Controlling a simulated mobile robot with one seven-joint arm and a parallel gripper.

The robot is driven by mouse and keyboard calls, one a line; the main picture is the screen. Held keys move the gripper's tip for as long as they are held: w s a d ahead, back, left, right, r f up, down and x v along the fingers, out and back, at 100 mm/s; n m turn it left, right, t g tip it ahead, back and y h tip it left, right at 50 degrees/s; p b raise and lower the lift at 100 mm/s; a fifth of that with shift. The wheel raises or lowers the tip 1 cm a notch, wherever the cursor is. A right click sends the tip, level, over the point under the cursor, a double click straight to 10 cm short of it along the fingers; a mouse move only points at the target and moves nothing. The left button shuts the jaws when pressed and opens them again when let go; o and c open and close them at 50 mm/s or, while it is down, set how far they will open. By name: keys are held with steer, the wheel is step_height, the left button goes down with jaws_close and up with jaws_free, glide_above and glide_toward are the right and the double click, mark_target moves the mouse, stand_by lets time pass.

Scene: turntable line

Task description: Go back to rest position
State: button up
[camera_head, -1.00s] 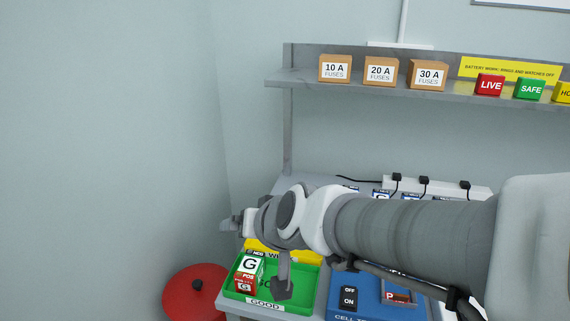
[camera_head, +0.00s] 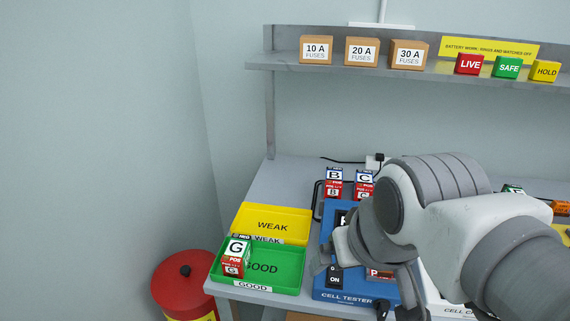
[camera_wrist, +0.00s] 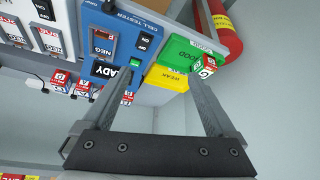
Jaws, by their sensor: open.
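My gripper (camera_wrist: 162,78) is open in the wrist view, with nothing between its two fingers. In the head view my arm reaches over the blue cell tester (camera_head: 340,295) and covers much of its right part. The tester also shows in the wrist view (camera_wrist: 120,50). A red-and-white block marked G (camera_head: 236,254) stands in the left part of the green GOOD tray (camera_head: 285,283). The wrist view shows this block (camera_wrist: 208,66) beyond my right finger, apart from it.
The yellow WEAK tray (camera_head: 295,212) sits empty behind the green tray. Blocks B (camera_head: 334,182) and C (camera_head: 364,184) stand behind the tester. A grey shelf (camera_head: 290,62) with fuse boxes runs above. A red bin (camera_head: 180,290) stands left of the table.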

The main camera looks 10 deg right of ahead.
step_height(320, 180, up, 11)
steer(key=p, duration=1)
steer(key=shift+f, duration=0.35)
steer(key=shift+c, duration=1.3)
steer(key=c, duration=0.4)
steer(key=shift+d, duration=0.25)
